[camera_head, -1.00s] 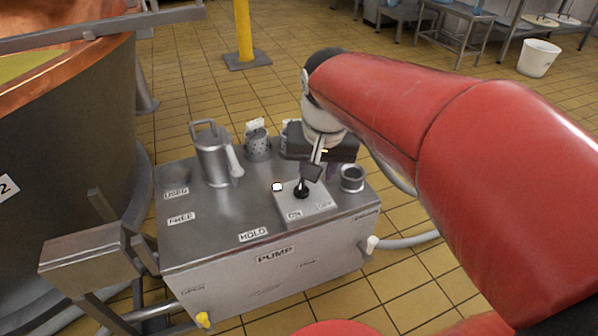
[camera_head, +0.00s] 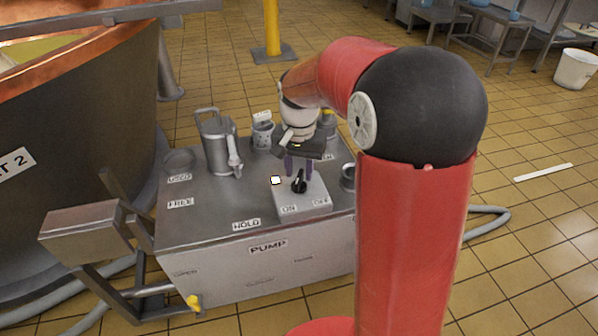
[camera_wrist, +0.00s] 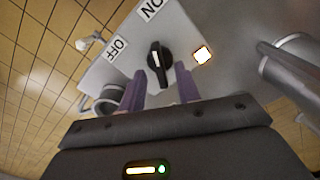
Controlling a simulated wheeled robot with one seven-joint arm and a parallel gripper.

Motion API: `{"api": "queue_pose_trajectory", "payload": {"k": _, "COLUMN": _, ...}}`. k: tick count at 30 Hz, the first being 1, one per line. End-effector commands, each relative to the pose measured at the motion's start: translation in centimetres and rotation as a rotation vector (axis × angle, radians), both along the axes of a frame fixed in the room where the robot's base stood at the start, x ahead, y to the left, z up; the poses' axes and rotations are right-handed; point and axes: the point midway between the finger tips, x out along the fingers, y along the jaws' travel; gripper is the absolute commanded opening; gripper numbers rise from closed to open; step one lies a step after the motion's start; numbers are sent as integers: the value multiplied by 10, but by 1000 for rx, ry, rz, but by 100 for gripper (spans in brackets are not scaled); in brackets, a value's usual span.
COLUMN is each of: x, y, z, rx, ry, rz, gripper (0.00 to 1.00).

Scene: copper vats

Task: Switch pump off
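The pump switch is a black rotary knob (camera_head: 299,182) on a raised plate (camera_head: 315,203) on the steel pump box.
A steel jug (camera_head: 217,145) stands left of the plate, a perforated cup (camera_head: 263,133) behind. An open pipe socket (camera_head: 348,176) is right of the plate, partly behind my arm. A copper vat (camera_head: 110,100) stands left. The box top's left part is mostly clear.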

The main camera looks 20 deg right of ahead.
Motion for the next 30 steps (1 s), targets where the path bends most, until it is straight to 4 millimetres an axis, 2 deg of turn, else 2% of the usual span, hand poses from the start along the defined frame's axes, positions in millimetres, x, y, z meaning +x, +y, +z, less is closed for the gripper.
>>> {"api": "queue_pose_trajectory", "payload": {"k": 3, "x": 0, "y": 0, "z": -8, "rx": -1, "ry": -1, "rz": 0, "gripper": 33}}
{"api": "queue_pose_trajectory", "payload": {"k": 11, "x": 0, "y": 0, "z": -10, "rx": 0, "ry": -2, "rz": 0, "gripper": 33}}
{"api": "queue_pose_trajectory", "payload": {"k": 13, "x": 0, "y": 0, "z": -10, "rx": 0, "ry": -2, "rz": 0, "gripper": 28}}
{"api": "queue_pose_trajectory", "payload": {"k": 19, "x": 0, "y": 0, "z": -10, "rx": 0, "ry": -2, "rz": 0, "gripper": 1}}
{"api": "queue_pose_trajectory", "payload": {"k": 30, "x": 0, "y": 0, "z": -10, "rx": 0, "ry": -1, "rz": 27, "gripper": 0}}
